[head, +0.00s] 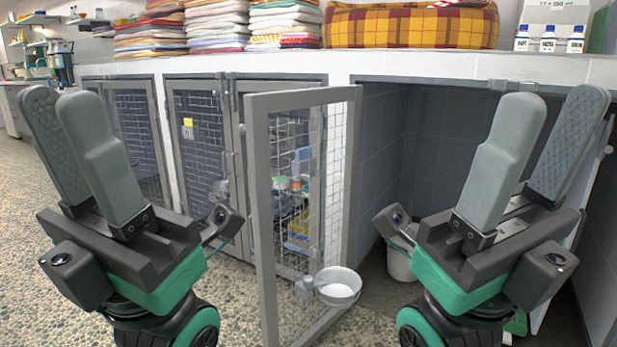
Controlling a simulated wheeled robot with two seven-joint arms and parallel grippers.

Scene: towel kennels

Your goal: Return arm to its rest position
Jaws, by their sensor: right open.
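My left gripper (58,97) is raised at the left of the head view, fingers pointing up. The patterned inner face of its far finger shows beside the near finger, with nothing between them. My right gripper (555,98) is raised at the right, fingers up and spread apart, empty. It is in front of the open kennel on the right. Neither gripper visibly touches anything. Both forearms are mostly out of view below.
A grey mesh kennel door (258,200) stands swung open between my grippers, a metal bowl (338,287) on it. A white bucket (401,262) stands behind my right gripper. The counter (420,66) holds folded towels (283,22) and a plaid pet bed (410,27). Pebbled floor (35,240) is clear at left.

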